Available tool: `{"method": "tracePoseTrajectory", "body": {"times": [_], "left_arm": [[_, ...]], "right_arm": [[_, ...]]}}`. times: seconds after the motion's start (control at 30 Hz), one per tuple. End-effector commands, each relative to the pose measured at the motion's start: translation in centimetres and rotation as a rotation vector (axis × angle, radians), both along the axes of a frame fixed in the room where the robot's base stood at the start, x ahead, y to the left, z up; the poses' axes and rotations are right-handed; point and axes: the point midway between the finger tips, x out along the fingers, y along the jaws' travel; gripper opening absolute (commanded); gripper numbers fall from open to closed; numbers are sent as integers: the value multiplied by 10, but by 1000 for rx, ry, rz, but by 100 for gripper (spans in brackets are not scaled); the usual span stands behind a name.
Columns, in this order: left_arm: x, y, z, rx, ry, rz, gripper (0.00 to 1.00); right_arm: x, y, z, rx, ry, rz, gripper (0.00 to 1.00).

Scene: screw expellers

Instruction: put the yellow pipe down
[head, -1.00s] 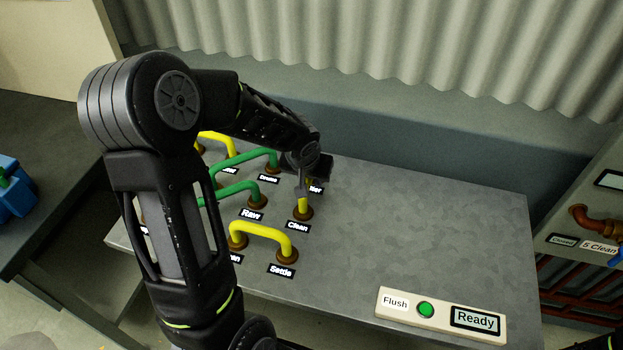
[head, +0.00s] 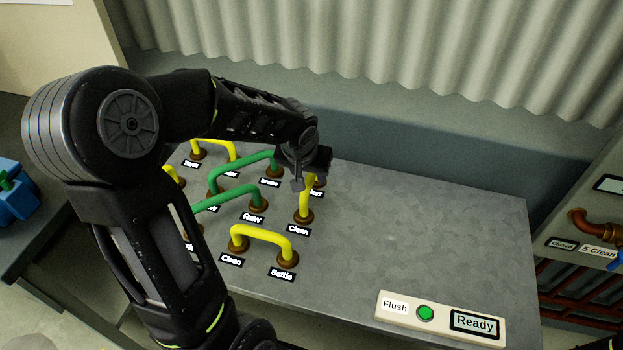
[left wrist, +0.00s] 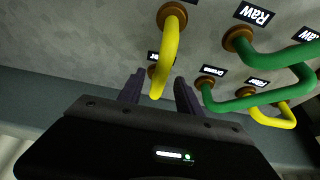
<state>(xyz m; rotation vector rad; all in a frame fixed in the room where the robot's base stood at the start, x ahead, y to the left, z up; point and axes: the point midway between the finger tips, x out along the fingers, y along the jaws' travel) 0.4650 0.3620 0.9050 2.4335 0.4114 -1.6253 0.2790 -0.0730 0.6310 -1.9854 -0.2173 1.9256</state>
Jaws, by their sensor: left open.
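A yellow pipe (head: 306,195) stands at the right end of the pipe group. Its near end sits in the brown socket by a "Clean" label, and its far end reaches a socket by a partly hidden label. My left gripper (head: 297,178) is just above and beside this pipe and hides part of its top. In the left wrist view, the left gripper's two fingers (left wrist: 159,93) are apart, and the yellow pipe (left wrist: 170,50) shows between and beyond them, without visible contact. My right gripper is out of view.
Another yellow pipe (head: 262,231) joins "Clean" and "Settle". Green pipes (head: 240,162) and more yellow ones stand to the left, partly behind my arm. A Flush panel (head: 440,317) with a green button and "Ready" display is at the front right. The grey tabletop (head: 420,225) right of the pipes is clear.

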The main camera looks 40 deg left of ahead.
Motion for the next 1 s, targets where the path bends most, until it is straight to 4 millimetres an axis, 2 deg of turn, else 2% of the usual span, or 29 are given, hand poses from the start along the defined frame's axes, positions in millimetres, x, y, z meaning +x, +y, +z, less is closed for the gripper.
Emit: {"method": "tracePoseTrajectory", "body": {"times": [0.03,0.1,0.33,1.0], "left_arm": [[-3,-1,13,2,-7,1,42],[-8,-3,26,2,-6,0,42],[-20,-7,52,0,-2,1,42],[-21,-7,54,1,1,0,42]], "right_arm": [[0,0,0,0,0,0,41],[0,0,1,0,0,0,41],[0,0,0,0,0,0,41],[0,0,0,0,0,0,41]]}}
